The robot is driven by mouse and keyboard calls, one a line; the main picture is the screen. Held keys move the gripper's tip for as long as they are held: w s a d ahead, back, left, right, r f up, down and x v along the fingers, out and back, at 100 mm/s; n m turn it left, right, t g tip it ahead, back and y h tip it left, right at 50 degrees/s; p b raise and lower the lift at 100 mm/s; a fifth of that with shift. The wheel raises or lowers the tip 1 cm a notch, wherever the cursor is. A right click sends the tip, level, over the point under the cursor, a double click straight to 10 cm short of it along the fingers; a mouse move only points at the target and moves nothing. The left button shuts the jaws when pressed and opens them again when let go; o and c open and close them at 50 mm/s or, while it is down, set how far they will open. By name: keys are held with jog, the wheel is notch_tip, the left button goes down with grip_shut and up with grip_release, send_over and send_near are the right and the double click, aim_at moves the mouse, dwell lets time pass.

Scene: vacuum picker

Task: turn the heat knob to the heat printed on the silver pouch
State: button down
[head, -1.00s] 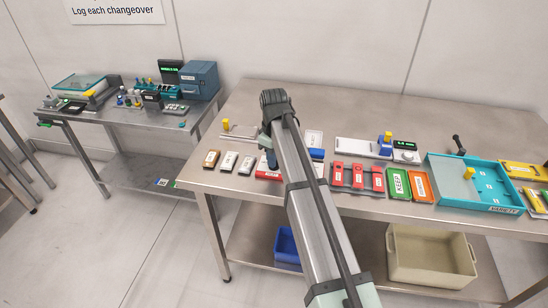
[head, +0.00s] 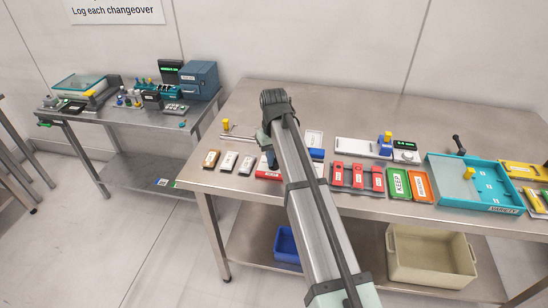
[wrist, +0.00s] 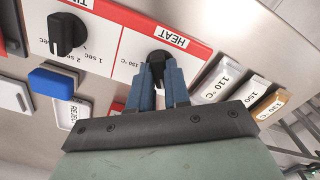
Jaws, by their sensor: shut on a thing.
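The heat knob (wrist: 158,58) is black and sits on a white and red panel (wrist: 118,42) under the word HEAT. My gripper (wrist: 160,74) is shut on it, with a blue finger on each side. A 150 °C mark shows just left of the knob; the knob's pointer and other marks are hidden. Right of the panel in the wrist view lie a greyish pouch (wrist: 216,84) reading 110 °C, a paler pouch (wrist: 243,96) reading 150 °C and a bronze pouch (wrist: 271,106), its figure hard to read. I cannot tell for sure which of the first two is silver.
A second black knob (wrist: 67,34), with second marks, is on the same panel. A blue block (wrist: 52,82) and a REJECT plate (wrist: 72,114) lie close by. In the head view, a rack of red blocks (head: 357,177) and a teal tray (head: 470,201) stand to the right.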

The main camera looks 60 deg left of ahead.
jog(key=shift+m, duration=1)
jog(key=c, duration=1.1)
grip_release()
jog(key=shift+r, duration=0.15)
notch_tip(320, 180, up, 14)
jog(key=shift+f, duration=0.2)
